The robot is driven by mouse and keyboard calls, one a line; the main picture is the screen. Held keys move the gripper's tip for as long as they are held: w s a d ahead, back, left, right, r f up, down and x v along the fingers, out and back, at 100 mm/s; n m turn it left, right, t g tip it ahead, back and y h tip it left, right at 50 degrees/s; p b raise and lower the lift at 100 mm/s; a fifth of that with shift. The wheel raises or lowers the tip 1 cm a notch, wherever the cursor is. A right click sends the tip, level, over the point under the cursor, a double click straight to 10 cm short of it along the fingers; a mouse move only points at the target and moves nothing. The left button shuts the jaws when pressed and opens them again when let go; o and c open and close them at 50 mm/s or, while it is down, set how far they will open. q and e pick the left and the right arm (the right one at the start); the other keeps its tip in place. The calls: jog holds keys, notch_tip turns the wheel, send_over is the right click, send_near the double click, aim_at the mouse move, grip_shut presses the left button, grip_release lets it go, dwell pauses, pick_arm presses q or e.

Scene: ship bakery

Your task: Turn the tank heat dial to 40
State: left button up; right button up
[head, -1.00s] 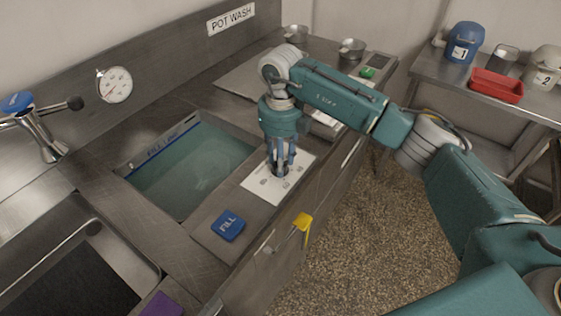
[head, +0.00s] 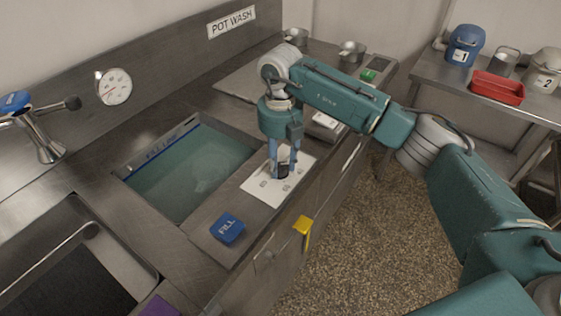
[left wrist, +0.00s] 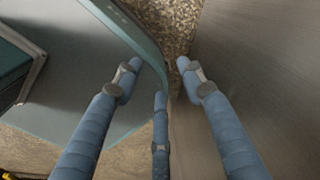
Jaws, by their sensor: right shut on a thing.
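The heat dial (head: 283,172) is a dark knob on a white marked plate (head: 257,186) at the front edge of the tank. My right gripper (head: 284,168) points down from above with its blue fingers shut around the knob. The fingers hide much of the knob, and the plate's numbers are too small to read. The tank (head: 190,172) holds greenish water. My left gripper (left wrist: 160,78) shows only in the left wrist view, its blue fingers spread and empty beside a grey metal surface.
A round gauge (head: 116,87) is on the back wall. A blue FILL block (head: 227,228) and a yellow handle (head: 302,225) are near the counter's front edge. A tap (head: 40,135) stands at the left. A red tray (head: 496,88) is on the right table.

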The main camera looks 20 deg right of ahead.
aim_at(280, 168)
jog(key=shift+s+a+f, duration=0.1)
jog(key=shift+s+f, duration=0.15)
jog(key=o, duration=1.2)
jog(key=shift+r, duration=0.25)
jog(key=shift+w+r, duration=0.15)
jog(key=shift+r, duration=0.1)
notch_tip(280, 168, up, 11)
jog(key=shift+r, duration=0.2)
